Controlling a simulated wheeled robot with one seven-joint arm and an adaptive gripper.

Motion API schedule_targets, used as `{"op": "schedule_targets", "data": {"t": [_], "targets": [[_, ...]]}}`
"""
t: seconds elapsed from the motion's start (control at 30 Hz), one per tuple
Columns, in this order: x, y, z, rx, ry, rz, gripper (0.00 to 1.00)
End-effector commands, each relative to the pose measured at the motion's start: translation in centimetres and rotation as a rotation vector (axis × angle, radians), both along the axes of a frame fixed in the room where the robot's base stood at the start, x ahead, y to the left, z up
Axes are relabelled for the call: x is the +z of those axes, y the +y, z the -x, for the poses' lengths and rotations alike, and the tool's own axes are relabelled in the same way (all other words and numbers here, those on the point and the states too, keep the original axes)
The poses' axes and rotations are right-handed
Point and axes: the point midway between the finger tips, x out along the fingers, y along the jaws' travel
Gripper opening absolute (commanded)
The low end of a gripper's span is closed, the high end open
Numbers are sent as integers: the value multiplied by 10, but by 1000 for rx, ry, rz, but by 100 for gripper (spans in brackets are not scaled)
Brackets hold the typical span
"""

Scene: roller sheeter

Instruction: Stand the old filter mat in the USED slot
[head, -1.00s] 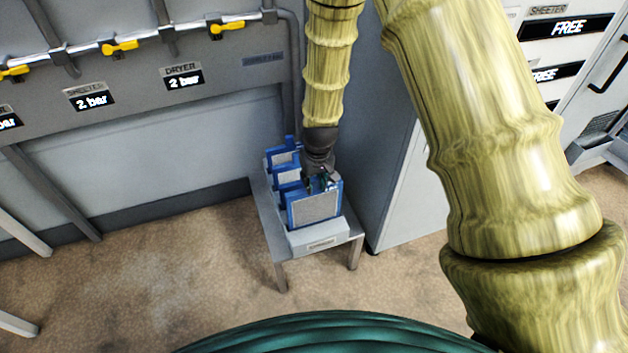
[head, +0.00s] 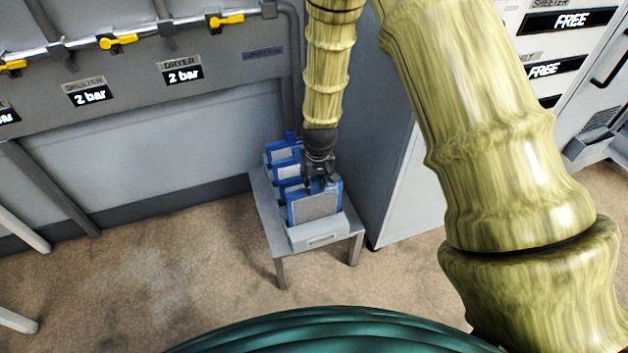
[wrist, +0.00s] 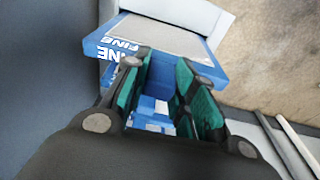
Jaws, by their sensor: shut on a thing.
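A blue-framed filter mat (head: 316,207) with a grey face stands upright at the front of a small stand. My gripper (head: 322,183) is at its top edge in the head view and hides part of it. In the wrist view, my gripper's teal-padded fingers (wrist: 167,97) are shut on a blue part between them, and the mat (wrist: 165,42), lettered FINE, lies just beyond the fingertips. The exact grip spot is partly hidden. I cannot read a USED mark on any slot.
More blue-framed mats (head: 284,152) stand in a row behind it on the grey stand (head: 262,205). A tall grey cabinet (head: 390,190) stands close on the right. A wall with yellow valves (head: 118,42) is behind. The floor left of the stand is clear.

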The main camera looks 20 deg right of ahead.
Motion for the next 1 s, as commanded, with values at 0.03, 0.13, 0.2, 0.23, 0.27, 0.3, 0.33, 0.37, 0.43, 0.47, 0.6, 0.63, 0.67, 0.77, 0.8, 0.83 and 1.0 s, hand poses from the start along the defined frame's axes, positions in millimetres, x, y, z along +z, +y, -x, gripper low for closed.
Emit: {"op": "schedule_targets", "data": {"t": [0.03, 0.13, 0.2, 0.23, 0.27, 0.3, 0.33, 0.37, 0.43, 0.47, 0.6, 0.63, 0.67, 0.77, 0.8, 0.83, 1.0], "targets": [[-1, 0, 0, 0, 0, 0, 0], [-4, 0, 0, 0, 0, 0, 0], [-5, 0, 0, 0, 0, 0, 0], [-6, 0, 0, 0, 0, 0, 0], [-7, 0, 0, 0, 0, 0, 0], [-7, 0, 0, 0, 0, 0, 0], [-8, 0, 0, 0, -1, 0, 0], [-9, 0, 0, 0, 0, 0, 0], [-10, 0, 0, 0, -1, 0, 0], [-11, 0, 0, 0, 0, 0, 0], [-14, 0, 0, 0, 0, 0, 0], [-15, 0, 0, 0, 0, 0, 0], [-16, 0, 0, 0, 0, 0, 0], [-18, 0, 0, 0, 0, 0, 0], [-19, 0, 0, 0, 0, 0, 0], [-20, 0, 0, 0, 0, 0, 0], [-23, 0, 0, 0, 0, 0, 0]]}}
